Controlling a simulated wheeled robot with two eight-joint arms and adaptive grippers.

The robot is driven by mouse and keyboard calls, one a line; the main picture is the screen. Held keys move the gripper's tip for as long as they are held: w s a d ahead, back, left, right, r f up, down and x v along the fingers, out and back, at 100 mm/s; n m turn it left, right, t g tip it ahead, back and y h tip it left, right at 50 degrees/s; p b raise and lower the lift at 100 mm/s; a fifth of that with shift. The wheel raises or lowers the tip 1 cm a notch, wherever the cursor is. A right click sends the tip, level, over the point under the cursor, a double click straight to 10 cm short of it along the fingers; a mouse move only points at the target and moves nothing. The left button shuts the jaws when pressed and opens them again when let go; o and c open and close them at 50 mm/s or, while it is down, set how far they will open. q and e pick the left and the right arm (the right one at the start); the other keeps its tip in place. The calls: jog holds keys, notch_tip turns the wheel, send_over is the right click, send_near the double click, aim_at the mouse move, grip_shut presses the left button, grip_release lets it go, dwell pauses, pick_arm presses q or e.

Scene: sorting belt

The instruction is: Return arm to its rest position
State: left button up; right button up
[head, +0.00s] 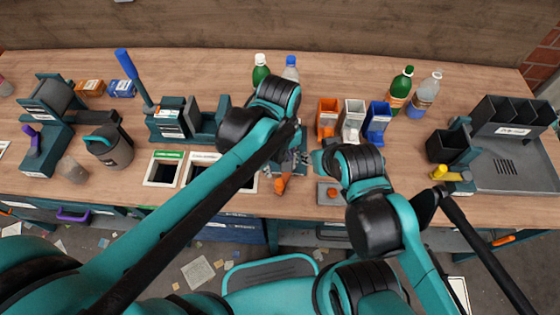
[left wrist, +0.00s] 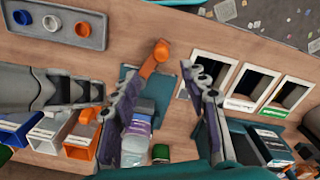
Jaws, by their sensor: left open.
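My left arm reaches over the middle of the table, and its gripper (head: 292,160) is partly hidden by its wrist in the head view. In the left wrist view its two fingers (left wrist: 168,92) stand well apart, with nothing clasped between them. An orange piece (head: 283,183) lies just in front of this gripper; it also shows by the left fingertip in the left wrist view (left wrist: 156,58). My right arm is bent over the table right of centre. Its gripper (left wrist: 85,90) enters the left wrist view from the left, close to my left gripper; its opening is unclear.
Orange (head: 327,119), white (head: 352,121) and blue (head: 377,121) bins stand behind my right arm. A grey tray (left wrist: 75,39) holds blue, white and orange caps. Framed openings (head: 163,170) lie left of my gripper. Green (head: 400,88) and clear bottles (head: 427,90) stand at the back.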

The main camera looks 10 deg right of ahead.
pick_arm(q)
jog(key=shift+r, duration=0.5)
jog(key=a+r+m+t, duration=0.1)
jog(key=a+t, duration=0.6)
jog(key=a, duration=1.9)
jog(key=shift+s+m, duration=0.3)
jog(key=shift+m, duration=0.2)
jog(key=shift+r, duration=0.1)
jog(key=shift+c, duration=1.3)
jog(key=shift+a, duration=0.1)
